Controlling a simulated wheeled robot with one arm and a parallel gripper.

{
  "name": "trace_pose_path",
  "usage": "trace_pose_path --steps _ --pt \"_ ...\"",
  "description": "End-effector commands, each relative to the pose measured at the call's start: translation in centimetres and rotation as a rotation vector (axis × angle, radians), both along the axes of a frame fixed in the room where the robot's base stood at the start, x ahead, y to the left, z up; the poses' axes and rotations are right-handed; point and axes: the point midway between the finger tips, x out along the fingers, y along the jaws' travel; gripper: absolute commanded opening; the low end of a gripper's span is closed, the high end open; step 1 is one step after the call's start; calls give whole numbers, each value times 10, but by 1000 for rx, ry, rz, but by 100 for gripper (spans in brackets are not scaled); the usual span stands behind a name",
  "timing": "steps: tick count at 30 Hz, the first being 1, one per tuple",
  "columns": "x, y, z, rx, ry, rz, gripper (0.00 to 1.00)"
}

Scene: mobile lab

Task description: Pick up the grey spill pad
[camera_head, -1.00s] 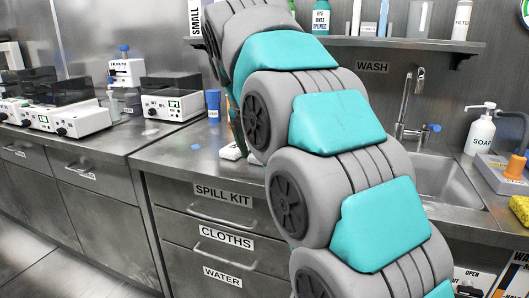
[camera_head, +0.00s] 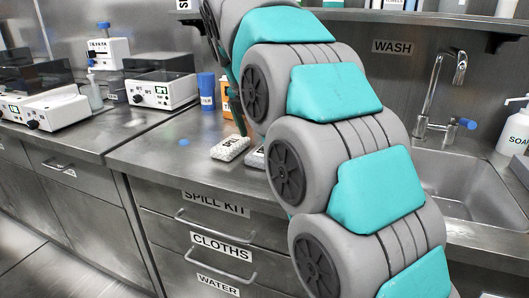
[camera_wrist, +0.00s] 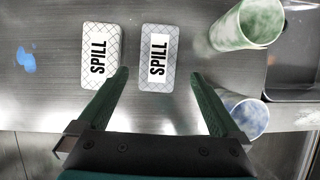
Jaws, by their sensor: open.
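The grey spill pad (camera_wrist: 147,78) lies flat on the steel counter, label "SPILL" up, in the wrist view. In the head view a sliver of the grey pad (camera_head: 255,158) shows beside my arm, which hides most of it. A white pad (camera_wrist: 92,80), also labelled "SPILL", lies just left of it with a narrow gap. My gripper (camera_wrist: 159,72) is open and empty. In the picture its two green fingers straddle the lower part of the grey pad, with the left fingertip over the gap between the pads. Height above the counter is hard to tell.
A green-marbled cup (camera_wrist: 247,24) and a blue-white cup (camera_wrist: 243,116) are right of the pads, near the right finger. A sink basin (camera_head: 470,185) lies further right. A blue spot (camera_wrist: 27,60) marks the counter at left. Lab devices (camera_head: 160,90) stand at the back left.

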Motion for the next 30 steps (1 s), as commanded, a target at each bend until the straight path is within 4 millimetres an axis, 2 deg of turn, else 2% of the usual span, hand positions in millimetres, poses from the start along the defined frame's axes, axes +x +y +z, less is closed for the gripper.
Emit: trace_pose_path --steps 7,16,23,30 --pt "8 -2 -16 0 2 1 100" --pt "24 -8 -51 -1 4 0 100" --pt "26 -8 -53 0 1 0 100" --pt "26 -8 -53 0 1 0 75"
